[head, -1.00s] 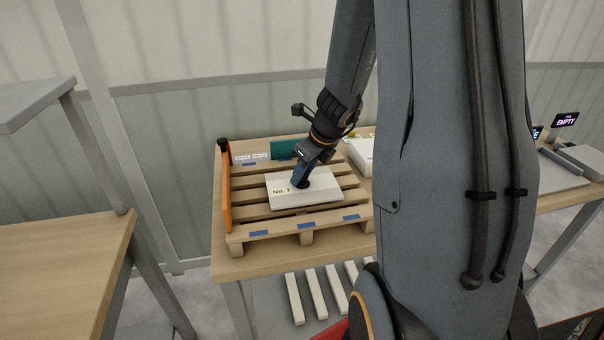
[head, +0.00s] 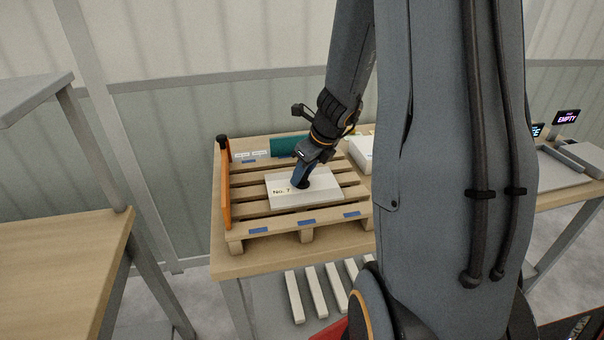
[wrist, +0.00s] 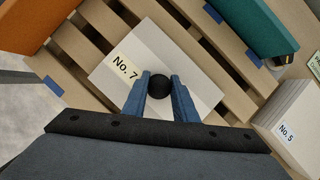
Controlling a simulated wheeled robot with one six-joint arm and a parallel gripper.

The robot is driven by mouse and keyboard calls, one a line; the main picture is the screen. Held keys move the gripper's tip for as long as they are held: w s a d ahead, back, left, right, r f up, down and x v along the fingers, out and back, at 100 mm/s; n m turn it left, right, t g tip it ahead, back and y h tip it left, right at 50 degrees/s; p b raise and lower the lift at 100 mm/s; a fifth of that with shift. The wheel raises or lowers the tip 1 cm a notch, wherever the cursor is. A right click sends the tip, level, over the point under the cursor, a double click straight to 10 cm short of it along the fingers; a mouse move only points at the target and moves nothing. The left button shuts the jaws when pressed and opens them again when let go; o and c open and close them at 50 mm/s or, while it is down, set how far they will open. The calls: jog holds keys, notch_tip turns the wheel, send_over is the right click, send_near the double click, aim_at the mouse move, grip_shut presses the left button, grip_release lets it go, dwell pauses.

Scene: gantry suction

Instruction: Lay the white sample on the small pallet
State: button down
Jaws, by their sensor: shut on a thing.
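The white sample (head: 320,194) is a flat white block labelled "No. 7". It lies on the slats of the small wooden pallet (head: 275,233), and it shows tilted in the wrist view (wrist: 190,66). My gripper (head: 300,184) is over the middle of the sample. In the wrist view my gripper (wrist: 159,86) has its two blue fingers shut on a round black knob (wrist: 158,84) on top of the sample. The sample's underside is hidden, so I cannot tell whether its full weight rests on the slats.
An orange board (head: 226,188) stands along the pallet's left edge, and a teal block (head: 288,146) is at the back. A white block labelled "No. 5" (wrist: 290,120) stands to the right. Blue tape marks (head: 306,223) sit on the pallet's front board.

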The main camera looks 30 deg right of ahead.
jog(key=c, duration=1.4)
grip_release()
jog(key=shift+o, duration=0.2)
jog(key=v, duration=0.7)
jog(key=shift+s+r+p, duration=0.2)
jog(key=shift+r+p, duration=0.15)
jog(key=shift+p, duration=0.1)
